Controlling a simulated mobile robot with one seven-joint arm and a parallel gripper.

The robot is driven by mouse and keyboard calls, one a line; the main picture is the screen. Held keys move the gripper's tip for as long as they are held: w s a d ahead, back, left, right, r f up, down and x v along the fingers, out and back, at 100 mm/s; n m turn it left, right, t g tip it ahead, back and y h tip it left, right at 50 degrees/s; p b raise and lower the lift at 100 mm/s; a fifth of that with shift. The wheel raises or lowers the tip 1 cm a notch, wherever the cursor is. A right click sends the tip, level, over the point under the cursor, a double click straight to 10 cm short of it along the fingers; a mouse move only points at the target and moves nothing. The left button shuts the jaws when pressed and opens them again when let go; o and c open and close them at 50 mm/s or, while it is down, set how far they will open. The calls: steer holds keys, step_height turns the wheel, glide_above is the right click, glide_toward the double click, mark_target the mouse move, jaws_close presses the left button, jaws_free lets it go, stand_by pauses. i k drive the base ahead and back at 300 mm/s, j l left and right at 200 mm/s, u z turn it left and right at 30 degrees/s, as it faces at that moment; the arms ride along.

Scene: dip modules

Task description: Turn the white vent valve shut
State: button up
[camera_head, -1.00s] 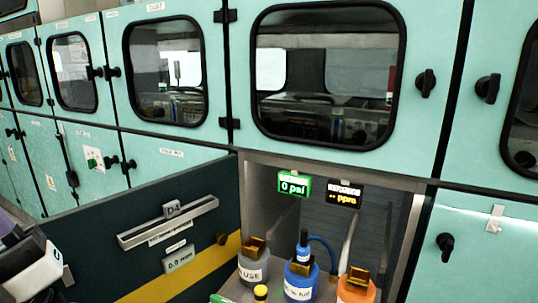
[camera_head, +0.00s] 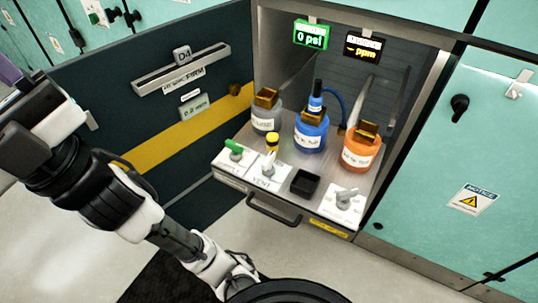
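The white vent valve (camera_head: 268,166) stands on a white plate labelled VENT, at the front edge of a pulled-out shelf (camera_head: 290,200). Its handle points up in the picture, partly in front of a small yellow-capped bottle; its exact turn is hard to read. A green-handled valve (camera_head: 234,149) sits just to its left on its own plate. A third valve, pale grey (camera_head: 346,197), sits on a plate at the right front of the shelf. My arm runs from the left edge to the bottom middle, well apart from the valves. I cannot make out my gripper.
Grey (camera_head: 265,115), blue (camera_head: 311,132) and orange (camera_head: 360,150) bottles stand behind the valves. A black tray (camera_head: 305,183) lies between the vent and grey valves. A bar handle (camera_head: 272,212) juts from the shelf front. A dark open door (camera_head: 150,110) stands at left. Floor in front is clear.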

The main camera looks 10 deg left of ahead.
mark_target(267, 164)
steer(key=j+z, duration=0.2)
steer(key=j, duration=0.15)
steer(key=k+j+z, duration=0.2)
steer(key=j, duration=0.15)
steer(key=j+z, duration=0.2)
steer(key=j, duration=0.2)
steer(key=i+j, duration=0.35)
steer(key=j, duration=0.15)
